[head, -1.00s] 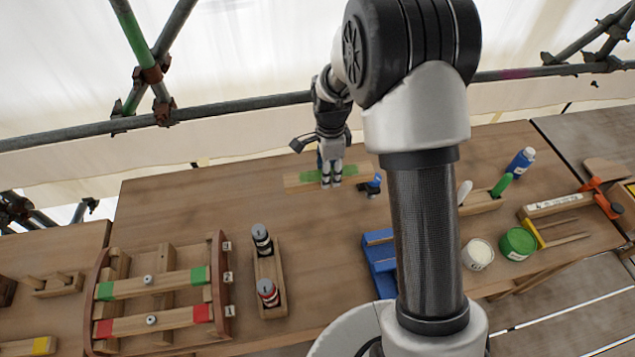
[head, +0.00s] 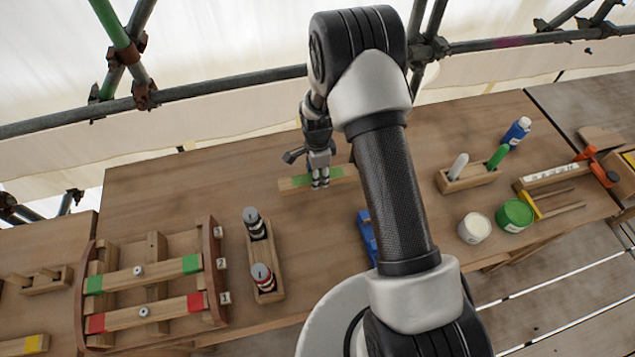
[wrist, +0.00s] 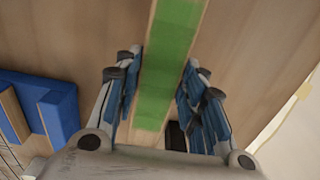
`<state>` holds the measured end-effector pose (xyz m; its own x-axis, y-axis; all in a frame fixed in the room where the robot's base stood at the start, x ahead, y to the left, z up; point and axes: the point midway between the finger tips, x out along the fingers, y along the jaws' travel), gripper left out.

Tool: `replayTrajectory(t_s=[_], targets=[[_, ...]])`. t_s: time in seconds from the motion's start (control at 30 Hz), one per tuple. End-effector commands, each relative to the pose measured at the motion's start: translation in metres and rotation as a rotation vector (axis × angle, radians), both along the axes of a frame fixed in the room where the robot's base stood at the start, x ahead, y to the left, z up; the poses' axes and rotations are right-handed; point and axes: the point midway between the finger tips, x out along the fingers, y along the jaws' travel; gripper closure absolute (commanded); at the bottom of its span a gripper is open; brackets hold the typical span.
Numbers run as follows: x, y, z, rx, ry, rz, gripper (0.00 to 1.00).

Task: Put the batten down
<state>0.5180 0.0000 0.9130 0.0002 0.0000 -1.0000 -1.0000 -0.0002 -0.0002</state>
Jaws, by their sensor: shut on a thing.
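The batten (head: 288,186) is a pale wooden bar with a green middle section, at the back middle of the bench in the head view. My gripper (head: 320,185) points down over its middle and is shut on it. In the wrist view the green part of the batten (wrist: 165,65) runs between the blue-padded fingers of my gripper (wrist: 160,98). The batten looks level and close to the bench top (head: 180,200); I cannot tell whether it touches. My arm hides part of the bench to its right.
At the left a rack (head: 217,255) holds a red-ended and a green-ended batten. A caddy (head: 277,262) with two bottles stands beside it. A blue block (head: 367,235) is partly behind my arm. Pots, markers and a clamp are at the right. Bench around the batten is mostly clear.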

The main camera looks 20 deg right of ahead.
Motion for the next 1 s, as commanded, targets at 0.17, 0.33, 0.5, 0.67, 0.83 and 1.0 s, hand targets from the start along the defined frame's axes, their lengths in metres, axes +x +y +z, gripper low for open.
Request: replayTrajectory(t_s=[0.17, 0.33, 0.5, 0.67, 0.83, 1.0], targets=[[-0.001, 0.0, -0.019, 0.0, 0.001, 0.0, 0.92], [0.0, 0.0, -0.042, 0.0, 0.0, 0.0, 0.92], [0.0, 0.0, -0.042, 0.0, -0.002, 0.0, 0.92], [0.0, 0.0, -0.045, 0.0, -0.001, 0.0, 0.92], [0.0, 0.0, -0.046, 0.0, 0.0, 0.0, 0.56], [0.0, 0.0, -0.046, 0.0, 0.0, 0.0, 0.44]])
